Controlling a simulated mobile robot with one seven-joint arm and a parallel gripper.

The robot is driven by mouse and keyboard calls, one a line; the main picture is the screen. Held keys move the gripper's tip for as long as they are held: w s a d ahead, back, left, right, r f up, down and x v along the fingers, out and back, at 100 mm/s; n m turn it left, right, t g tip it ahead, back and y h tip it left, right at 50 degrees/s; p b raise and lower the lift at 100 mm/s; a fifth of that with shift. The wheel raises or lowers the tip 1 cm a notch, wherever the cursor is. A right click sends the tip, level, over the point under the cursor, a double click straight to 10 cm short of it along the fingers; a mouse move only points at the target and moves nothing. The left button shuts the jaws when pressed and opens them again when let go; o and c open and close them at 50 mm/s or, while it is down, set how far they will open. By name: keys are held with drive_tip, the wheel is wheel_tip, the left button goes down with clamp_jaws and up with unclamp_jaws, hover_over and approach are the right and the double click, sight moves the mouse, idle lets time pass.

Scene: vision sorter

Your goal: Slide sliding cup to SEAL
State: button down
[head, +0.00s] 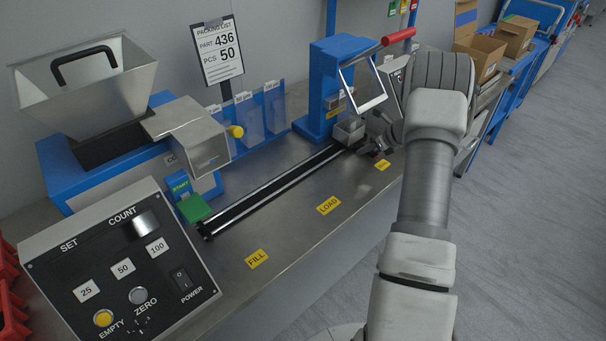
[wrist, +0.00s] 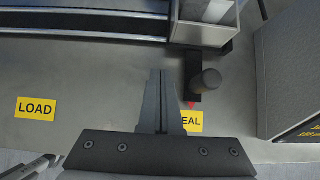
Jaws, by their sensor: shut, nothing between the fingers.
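The sliding cup (head: 348,131), an open grey metal box, stands at the far end of the rail (head: 275,188), by the blue sealing press. In the wrist view the cup (wrist: 203,14) is at the top right. A dark arm with a round knob (wrist: 205,82) extends from its base, and a red tip points at the yellow SEAL label (wrist: 190,122). The SEAL label (head: 383,165) also shows in the head view. My gripper (wrist: 160,73) is shut and empty, just left of the knob and apart from it. In the head view my wrist partly hides this area.
The yellow LOAD label (head: 328,205) and FILL label (head: 257,259) lie along the bench front. The blue press (head: 325,85) with its red handle (head: 398,37) stands beside the cup. A grey panel (wrist: 290,70) stands right of the knob. The bench between LOAD and my gripper is clear.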

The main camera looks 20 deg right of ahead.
drive_tip(key=p+v, duration=0.3)
drive_tip(key=v, duration=0.5)
drive_tip(key=shift+w, duration=0.1)
idle(0.4)
drive_tip(key=s+a+r+n+g+p, duration=0.1)
drive_tip(key=s+a+r+n, duration=0.3)
drive_tip(key=a+r+n, duration=0.6)
drive_tip(key=s+a+r+n+g+p, duration=0.15)
drive_tip(key=s+a+r+n, duration=0.3)
drive_tip(key=a+r, duration=0.85)
drive_tip(key=s+a+r+n+h, duration=0.1)
drive_tip(key=s+a+r+n, duration=0.1)
drive_tip(key=s+n, duration=0.3)
drive_tip(key=s+a+r+n+h+p, duration=0.1)
drive_tip(key=s+a+n, duration=0.3)
drive_tip(key=s, duration=0.5)
drive_tip(key=s+a+r+n+h+p, duration=0.1)
drive_tip(key=s+a+r+n, duration=0.2)
drive_tip(key=s+n, duration=0.4)
drive_tip(key=shift+s+a+r+n+t, duration=0.35)
drive_tip(key=shift+s+r+n, duration=0.1)
drive_tip(key=shift+n, duration=0.1)
